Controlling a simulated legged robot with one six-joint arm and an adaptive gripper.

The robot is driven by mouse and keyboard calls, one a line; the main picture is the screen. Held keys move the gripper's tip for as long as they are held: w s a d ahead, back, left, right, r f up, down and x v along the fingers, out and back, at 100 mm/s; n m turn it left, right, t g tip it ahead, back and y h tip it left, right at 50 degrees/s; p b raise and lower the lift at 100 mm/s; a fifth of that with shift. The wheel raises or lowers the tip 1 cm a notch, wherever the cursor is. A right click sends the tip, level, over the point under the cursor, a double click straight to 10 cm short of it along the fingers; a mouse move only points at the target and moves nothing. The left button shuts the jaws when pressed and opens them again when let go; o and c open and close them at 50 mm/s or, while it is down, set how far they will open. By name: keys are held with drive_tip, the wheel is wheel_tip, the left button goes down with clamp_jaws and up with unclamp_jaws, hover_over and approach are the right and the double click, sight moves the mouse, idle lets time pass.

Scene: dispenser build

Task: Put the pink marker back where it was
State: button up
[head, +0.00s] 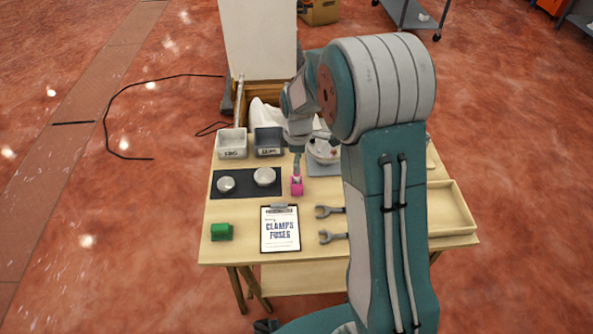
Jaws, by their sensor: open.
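The pink marker (297,188) is a small bright pink block on the wooden table (240,255), just right of the dark mat and above the clipboard. My gripper (297,174) points down directly over it, with its narrow grey end at the marker's top. The jaws are open. They are small in this view, and I cannot tell whether they touch the marker or surround its upper part. My arm hides part of the table to the right.
A dark mat (217,191) holds two round pale items. Behind stand a white bin (232,143) and a dark bin (268,142). A green block (221,232), clipboard (280,230), two wrenches (333,237) and wooden tray (452,208) lie around. The front left is mostly clear.

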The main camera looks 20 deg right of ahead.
wheel_tip(320, 180, up, 4)
drive_tip(key=shift+f, duration=0.1)
drive_tip(key=s+r+m+t, duration=0.2)
drive_tip(key=s+r+m, duration=0.5)
drive_tip(key=s, duration=0.6)
drive_tip(key=s+r+m+t, duration=0.3)
drive_tip(key=s+r+m, duration=0.4)
drive_tip(key=s+r, duration=0.4)
drive_tip(key=shift+s+t, duration=0.3)
drive_tip(key=shift+s, duration=0.55)
drive_tip(key=shift+a, duration=0.1)
